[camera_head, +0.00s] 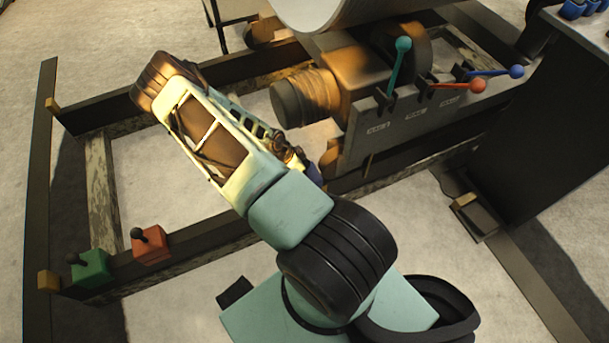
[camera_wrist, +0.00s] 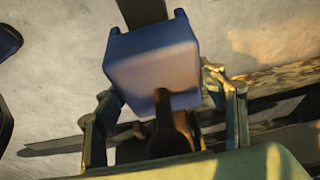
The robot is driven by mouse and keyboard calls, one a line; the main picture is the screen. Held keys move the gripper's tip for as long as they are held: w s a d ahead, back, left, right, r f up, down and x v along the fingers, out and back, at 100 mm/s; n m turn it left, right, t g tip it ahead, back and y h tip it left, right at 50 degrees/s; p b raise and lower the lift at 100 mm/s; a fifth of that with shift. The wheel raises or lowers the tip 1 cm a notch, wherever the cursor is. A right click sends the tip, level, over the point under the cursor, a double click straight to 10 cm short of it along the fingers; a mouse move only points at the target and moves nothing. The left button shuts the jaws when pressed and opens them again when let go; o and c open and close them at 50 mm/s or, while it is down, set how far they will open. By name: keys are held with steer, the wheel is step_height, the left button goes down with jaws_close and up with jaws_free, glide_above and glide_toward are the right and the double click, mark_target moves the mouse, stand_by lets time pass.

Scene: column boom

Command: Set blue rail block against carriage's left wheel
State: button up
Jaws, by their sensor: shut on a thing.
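The blue rail block (camera_wrist: 153,62) is between the two fingers of my gripper (camera_wrist: 160,84) in the wrist view, its dark handle towards the camera. In the head view only a small dark blue part of the block (camera_head: 314,173) shows beside my gripper (camera_head: 292,158), mostly hidden by my arm. My gripper is shut on the block near the lower left end of the carriage (camera_head: 362,142). The carriage's left wheel is hard to make out; my gripper and shadow cover that area. I cannot tell whether the block touches the rail or wheel.
A green block (camera_head: 90,268) and a red block (camera_head: 150,245), each with a black handle, sit on the near rail (camera_head: 205,239) at left. Green, red and blue levers (camera_head: 400,62) stick out from the carriage front. A dark cabinet (camera_head: 530,130) stands at right.

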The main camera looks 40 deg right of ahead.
steer(key=shift+f+b, duration=0.7)
steer(key=shift+f, duration=0.1)
steer(key=o, duration=2.1)
steer(key=shift+o, duration=0.2)
steer(key=v, duration=1.2)
